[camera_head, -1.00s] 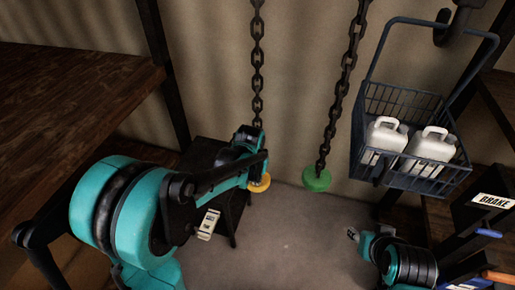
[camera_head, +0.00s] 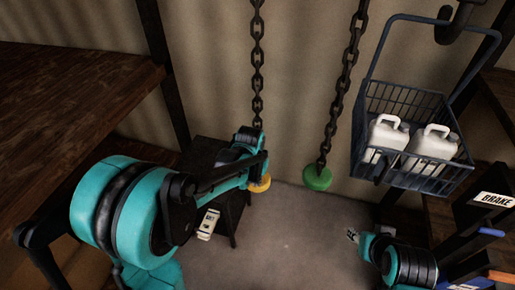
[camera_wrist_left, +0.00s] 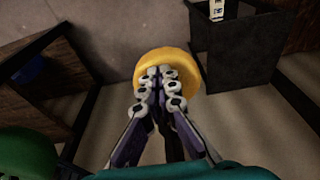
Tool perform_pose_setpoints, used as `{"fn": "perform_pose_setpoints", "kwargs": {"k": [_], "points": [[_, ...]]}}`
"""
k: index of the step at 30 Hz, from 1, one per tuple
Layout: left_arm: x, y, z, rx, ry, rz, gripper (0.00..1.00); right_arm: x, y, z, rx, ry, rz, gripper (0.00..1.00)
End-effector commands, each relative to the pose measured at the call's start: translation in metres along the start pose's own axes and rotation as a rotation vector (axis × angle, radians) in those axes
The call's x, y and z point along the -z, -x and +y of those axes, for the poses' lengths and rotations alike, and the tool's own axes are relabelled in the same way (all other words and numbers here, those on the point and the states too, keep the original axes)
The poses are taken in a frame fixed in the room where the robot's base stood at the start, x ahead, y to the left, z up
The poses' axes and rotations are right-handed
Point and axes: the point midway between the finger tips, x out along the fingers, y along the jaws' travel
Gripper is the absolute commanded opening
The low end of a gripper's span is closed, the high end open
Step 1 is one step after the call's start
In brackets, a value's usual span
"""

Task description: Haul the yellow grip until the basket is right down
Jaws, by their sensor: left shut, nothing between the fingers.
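The yellow grip (camera_head: 261,185) hangs at the end of the left chain (camera_head: 257,60). My left gripper (camera_head: 258,165) is right at it. In the left wrist view the shut fingers (camera_wrist_left: 161,74) lie over the yellow disc (camera_wrist_left: 172,54), with nothing between them; whether they touch it I cannot tell. A green grip (camera_head: 317,179) ends the right chain (camera_head: 348,70). The dark wire basket (camera_head: 424,183), holding two white jugs (camera_head: 432,143), hangs up at the right, well above the floor. My right gripper (camera_head: 352,236) is low at the right; its finger state is unclear.
A wooden shelf (camera_head: 70,90) with dark posts stands at the left. A dark box stand (camera_head: 205,155) is behind my left arm. A black panel labelled BRAKE (camera_head: 492,200) stands at the right edge. Grey floor (camera_head: 285,235) lies open between my arms.

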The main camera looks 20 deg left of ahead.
Motion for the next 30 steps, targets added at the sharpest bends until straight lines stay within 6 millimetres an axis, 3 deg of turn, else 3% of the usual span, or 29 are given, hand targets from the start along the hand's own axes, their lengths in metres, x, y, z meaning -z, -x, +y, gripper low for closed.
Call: {"fn": "perform_pose_setpoints", "kwargs": {"k": [30], "points": [[-0.015, -0.074, 0.000, 0.000, 0.000, 0.000, 0.00, -0.038, -0.054, 0.000, 0.000, 0.000, 0.000, 0.40]]}}
